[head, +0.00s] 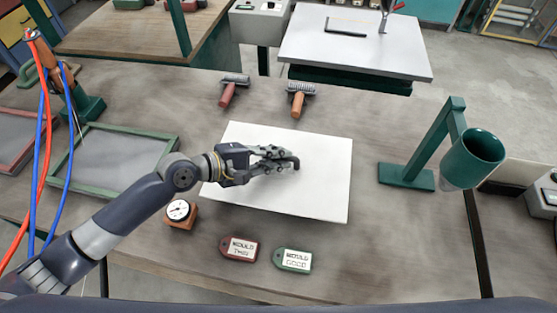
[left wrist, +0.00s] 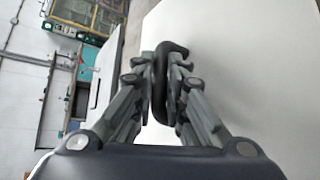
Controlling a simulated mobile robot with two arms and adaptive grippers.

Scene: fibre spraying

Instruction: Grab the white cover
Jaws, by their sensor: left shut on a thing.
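The white cover (head: 315,180) is a flat white board on the middle of the workbench in the head view. It fills much of the right side of the left wrist view (left wrist: 255,70). Its black handle (left wrist: 172,80) stands between the fingers of my left gripper (head: 285,160). The gripper is shut on this handle, and in the left wrist view its fingers (left wrist: 168,95) press on it from both sides. In the head view the fingers hide most of the handle. I cannot tell whether the cover is lifted off the bench. My right gripper is not in view.
A green-framed tray (head: 120,160) lies left, near red and blue hoses. A small gauge (head: 179,211), a red tag (head: 239,249) and a green tag (head: 293,260) lie in front. Two brushes (head: 228,93) (head: 298,102) lie behind. A green stand with a cup (head: 472,160) is at right.

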